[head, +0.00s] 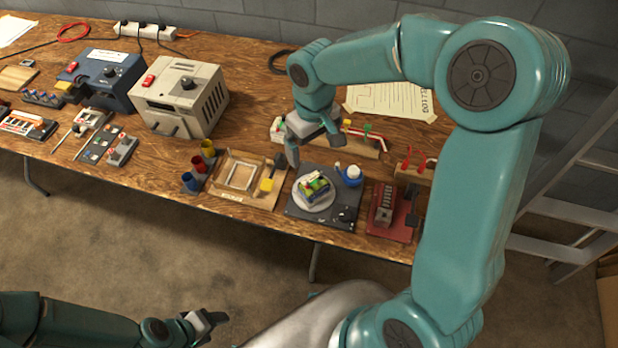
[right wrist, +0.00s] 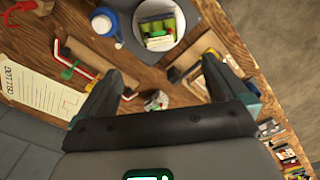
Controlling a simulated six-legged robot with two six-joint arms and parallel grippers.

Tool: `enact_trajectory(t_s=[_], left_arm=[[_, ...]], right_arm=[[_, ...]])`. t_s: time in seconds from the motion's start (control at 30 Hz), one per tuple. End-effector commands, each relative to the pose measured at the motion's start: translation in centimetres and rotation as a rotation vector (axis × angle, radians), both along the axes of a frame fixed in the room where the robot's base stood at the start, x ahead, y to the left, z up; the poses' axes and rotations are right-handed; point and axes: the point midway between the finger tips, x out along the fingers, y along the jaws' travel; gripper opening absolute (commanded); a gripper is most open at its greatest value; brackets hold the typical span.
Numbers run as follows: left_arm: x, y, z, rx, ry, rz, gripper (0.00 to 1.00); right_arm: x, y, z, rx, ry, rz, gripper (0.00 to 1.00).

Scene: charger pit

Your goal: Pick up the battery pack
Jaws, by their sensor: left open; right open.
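The battery pack (head: 313,188), a small block with green cells and light bands, lies on a round white plate (head: 301,203) on a dark grey base. It also shows in the right wrist view (right wrist: 157,30), at the top, beyond the fingertips. My right gripper (head: 312,148) is open and empty, above the table, behind the pack and apart from it. Its two dark fingers spread wide in the right wrist view (right wrist: 168,78). My left gripper (head: 208,322) is open and empty, low in front of the table, far from the pack.
A blue and white bottle (head: 350,175) stands close beside the plate. A rack with red and green parts (head: 363,144) lies behind it. A red device (head: 385,208) is to the right, and a wooden tray with a frame (head: 240,177) to the left. A beige box (head: 181,97) stands further left.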

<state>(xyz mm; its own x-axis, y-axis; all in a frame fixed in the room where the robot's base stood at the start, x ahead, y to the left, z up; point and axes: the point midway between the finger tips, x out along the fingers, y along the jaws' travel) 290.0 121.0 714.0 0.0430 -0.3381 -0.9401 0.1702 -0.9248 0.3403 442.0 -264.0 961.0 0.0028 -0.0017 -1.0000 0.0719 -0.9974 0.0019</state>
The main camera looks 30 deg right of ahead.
Motion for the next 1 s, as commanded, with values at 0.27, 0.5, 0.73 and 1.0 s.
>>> enact_trajectory(t_s=[0.27, 0.5, 0.73, 1.0], left_arm=[[0.0, 0.0, 0.0, 0.0, 0.0, 0.0, 0.59], [0.0, 0.0, 0.0, 0.0, 0.0, 0.0, 0.59], [0.0, 0.0, 0.3, 0.0, 0.0, 0.0, 0.59], [0.0, 0.0, 0.6, 0.0, 0.0, 0.0, 0.59]], right_arm=[[-0.9, 0.0, -5.9, 0.002, 0.008, 0.002, 1.0], [-0.9, -0.1, -10.2, 0.001, 0.004, 0.001, 1.0], [-0.9, -0.2, -12.1, 0.001, 0.007, 0.001, 1.0], [-0.8, -0.3, -15.9, 0.002, 0.004, 0.0, 1.0]])
